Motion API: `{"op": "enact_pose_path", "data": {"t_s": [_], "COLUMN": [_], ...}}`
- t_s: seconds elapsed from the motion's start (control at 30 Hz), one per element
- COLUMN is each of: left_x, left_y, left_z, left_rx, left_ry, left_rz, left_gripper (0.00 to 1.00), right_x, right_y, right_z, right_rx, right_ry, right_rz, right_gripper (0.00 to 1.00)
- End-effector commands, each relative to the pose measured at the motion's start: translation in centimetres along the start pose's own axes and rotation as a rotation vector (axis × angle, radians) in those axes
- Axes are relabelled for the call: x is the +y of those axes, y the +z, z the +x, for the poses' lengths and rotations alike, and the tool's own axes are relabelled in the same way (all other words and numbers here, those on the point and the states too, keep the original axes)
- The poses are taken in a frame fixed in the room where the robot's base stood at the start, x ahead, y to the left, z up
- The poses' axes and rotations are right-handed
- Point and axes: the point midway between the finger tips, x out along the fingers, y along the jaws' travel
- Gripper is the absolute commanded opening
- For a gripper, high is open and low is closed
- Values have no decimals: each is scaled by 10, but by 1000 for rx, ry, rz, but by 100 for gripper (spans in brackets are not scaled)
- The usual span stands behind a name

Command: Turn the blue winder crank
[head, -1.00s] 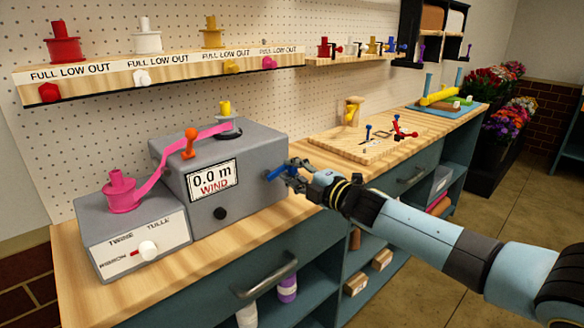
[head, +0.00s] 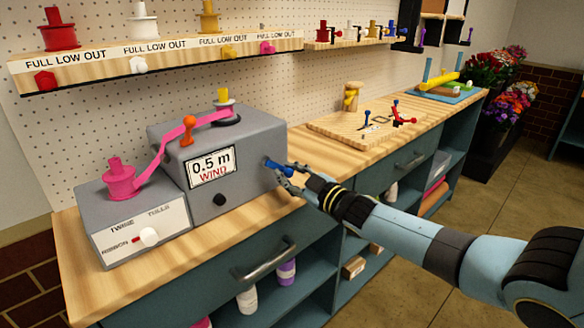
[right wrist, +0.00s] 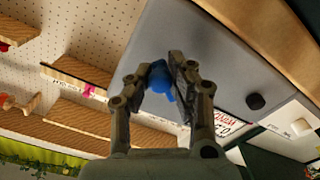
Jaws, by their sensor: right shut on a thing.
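The grey winder box (head: 240,150) stands on the wooden bench, its display (head: 212,168) reading 0.5 m WIND. The blue crank (head: 275,165) sticks out of the box's right side. My right gripper (head: 286,174) is at the crank; in the right wrist view the gripper (right wrist: 166,75) has its fingers shut on the blue crank knob (right wrist: 160,82), with the grey box close behind. A pink ribbon (head: 160,152) runs from the pink spool (head: 119,180) past an orange post (head: 188,130) to the spool with the yellow top (head: 224,107). My left gripper is not in view.
A white selector knob (head: 149,237) is on the lower box at left. A wooden board (head: 350,128) with small cranks lies to the right on the bench. A drawer handle (head: 268,260) sticks out in front. A shelf of spools (head: 150,62) hangs above.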

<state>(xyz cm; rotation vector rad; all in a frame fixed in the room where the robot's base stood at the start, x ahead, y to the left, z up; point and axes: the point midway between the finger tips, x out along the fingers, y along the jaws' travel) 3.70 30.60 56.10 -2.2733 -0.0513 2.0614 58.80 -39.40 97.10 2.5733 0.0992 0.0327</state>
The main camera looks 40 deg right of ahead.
Motion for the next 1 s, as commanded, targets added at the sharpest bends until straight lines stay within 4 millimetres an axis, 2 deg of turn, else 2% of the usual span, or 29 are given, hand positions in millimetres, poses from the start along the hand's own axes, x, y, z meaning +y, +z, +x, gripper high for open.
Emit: {"op": "enact_pose_path", "data": {"t_s": [0.53,1.0], "left_x": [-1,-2], "left_y": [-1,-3], "left_z": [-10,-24], "left_rx": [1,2], "left_ry": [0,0], "left_rz": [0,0], "left_gripper": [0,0], "right_x": [-24,-44], "right_y": [-1,-10], "right_z": [1,1], "right_rx": [1,0], "right_ry": [0,-1], "right_rz": [518,958], "right_gripper": [0,0]}}
